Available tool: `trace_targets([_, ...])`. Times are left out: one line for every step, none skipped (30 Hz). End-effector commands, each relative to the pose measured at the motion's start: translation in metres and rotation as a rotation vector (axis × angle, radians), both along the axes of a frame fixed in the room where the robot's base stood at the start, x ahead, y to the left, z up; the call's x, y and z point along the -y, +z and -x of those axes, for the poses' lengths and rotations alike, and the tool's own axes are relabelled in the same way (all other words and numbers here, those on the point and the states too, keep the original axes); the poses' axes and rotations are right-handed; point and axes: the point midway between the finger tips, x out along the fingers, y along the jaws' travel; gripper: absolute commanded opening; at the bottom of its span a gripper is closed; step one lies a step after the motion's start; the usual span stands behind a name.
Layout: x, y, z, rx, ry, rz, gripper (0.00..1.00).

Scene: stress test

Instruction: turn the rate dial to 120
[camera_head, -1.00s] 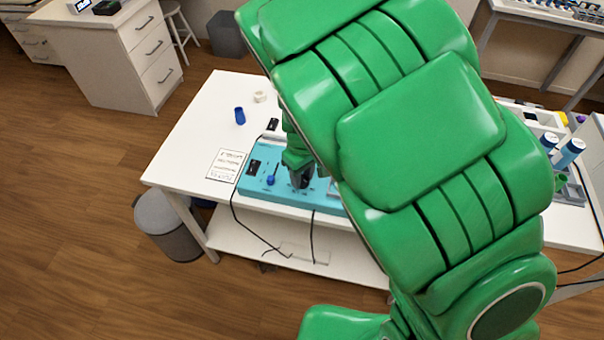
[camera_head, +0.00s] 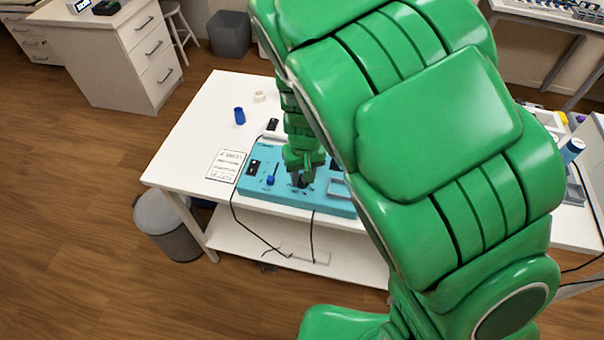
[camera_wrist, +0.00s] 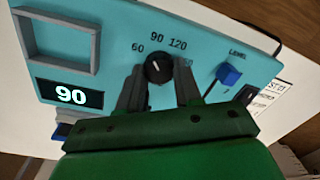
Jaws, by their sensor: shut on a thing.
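The rate dial (camera_wrist: 157,69) is a round black knob with a white pointer line on the turquoise device (camera_wrist: 105,45). Marks 60, 90, 120 and a partly hidden number surround it. The pointer points up, close to the 90 mark. The display (camera_wrist: 70,95) reads 90. My gripper (camera_wrist: 158,78) has its fingers on either side of the dial and is shut on it. In the head view my gripper (camera_head: 303,180) is over the middle of the turquoise device (camera_head: 338,204), and the dial is hidden there.
A blue LEVEL lever (camera_wrist: 229,74) stands right of the dial in the wrist view. A grey frame (camera_wrist: 60,40) is on the device's left. Cables hang over the front edge.

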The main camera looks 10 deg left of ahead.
Motion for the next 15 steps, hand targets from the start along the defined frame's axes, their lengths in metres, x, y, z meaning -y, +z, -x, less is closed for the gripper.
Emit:
trace_targets([-0.001,0.0003,0.0004,0.0,-0.044,-0.002,0.03])
trace_targets([-0.0009,0.0002,0.0005,-0.001,-0.073,-0.002,0.03])
trace_targets([-0.0007,0.0002,0.0005,0.0,-0.111,-0.002,0.03])
trace_targets([-0.0007,0.0002,0.0006,-0.001,-0.14,-0.002,0.03])
trace_targets([-0.0006,0.0001,0.0007,-0.002,-0.168,-0.003,0.03])
trace_targets([-0.0005,0.0001,0.0008,-0.002,-0.207,-0.002,0.03])
trace_targets([-0.0003,0.0001,0.0009,-0.003,-0.235,-0.002,0.03])
trace_targets([-0.0003,0.0001,0.0009,-0.002,-0.263,-0.003,0.03])
trace_targets([-0.0001,0.0001,0.0011,-0.003,-0.301,-0.002,0.03])
trace_targets([0.0,0.0,0.0012,-0.003,-0.329,-0.001,0.03])
trace_targets([0.0002,0.0,0.0014,-0.003,-0.357,-0.001,0.03])
trace_targets([0.0002,0.0,0.0015,-0.004,-0.396,-0.001,0.03])
trace_targets([0.0004,-0.0001,0.0016,-0.003,-0.424,-0.001,0.03])
trace_targets([0.0005,-0.0001,0.0018,-0.003,-0.453,-0.001,0.03])
trace_targets([0.0006,-0.0001,0.0019,-0.004,-0.491,0.0,0.03])
